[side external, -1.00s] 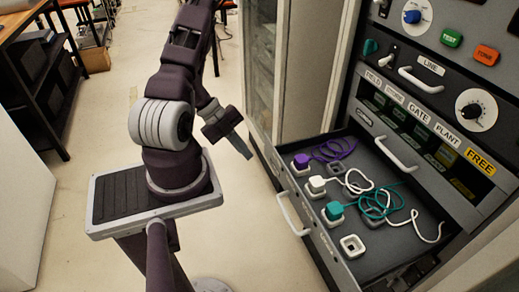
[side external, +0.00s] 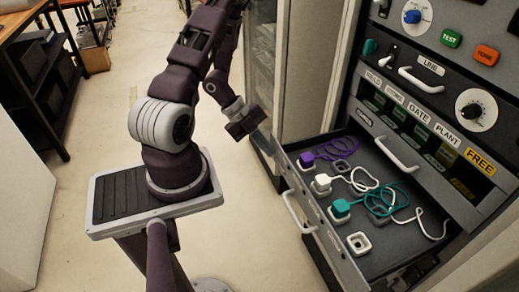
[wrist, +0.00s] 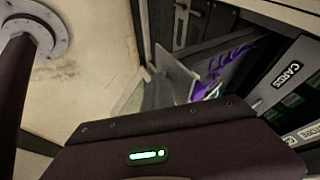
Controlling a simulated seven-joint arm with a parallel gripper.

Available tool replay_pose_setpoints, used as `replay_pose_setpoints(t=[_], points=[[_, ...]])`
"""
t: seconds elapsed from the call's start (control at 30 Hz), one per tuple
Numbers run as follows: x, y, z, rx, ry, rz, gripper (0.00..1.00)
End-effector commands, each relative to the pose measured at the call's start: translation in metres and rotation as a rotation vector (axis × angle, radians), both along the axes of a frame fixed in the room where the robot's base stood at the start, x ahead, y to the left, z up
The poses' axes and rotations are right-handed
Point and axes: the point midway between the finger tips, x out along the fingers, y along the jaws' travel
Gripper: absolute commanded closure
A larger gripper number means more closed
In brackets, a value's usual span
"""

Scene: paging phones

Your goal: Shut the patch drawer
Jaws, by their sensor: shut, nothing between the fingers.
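The patch drawer (side external: 335,252) is the grey lower drawer of the cabinet. It stands well out, with a pale bar handle (side external: 298,212) on its front. Inside are a purple plug (side external: 306,159), a white plug (side external: 322,182) and a teal plug (side external: 341,207) with cords, and empty sockets. My gripper (side external: 246,124) is shut and empty, near the far-left end of the drawer front. Its fingertips are hard to make out in the side view, so I cannot tell whether they touch the drawer. In the wrist view, purple cord (wrist: 238,55) shows beyond the gripper.
Above the drawer is a panel with a second handle (side external: 397,153) and a row of labels. Dials and buttons (side external: 452,37) are higher up. A grey cabinet (side external: 305,70) stands behind the gripper. Floor (side external: 235,210) is clear in front of the drawer.

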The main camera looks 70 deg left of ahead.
Motion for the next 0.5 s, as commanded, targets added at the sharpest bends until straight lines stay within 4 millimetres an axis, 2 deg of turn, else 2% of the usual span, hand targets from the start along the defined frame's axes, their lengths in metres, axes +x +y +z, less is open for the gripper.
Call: replay_pose_setpoints(t=[0.5], points=[[0.132, -0.001, 0.001, 0.002, -0.007, -0.006, 1.0]])
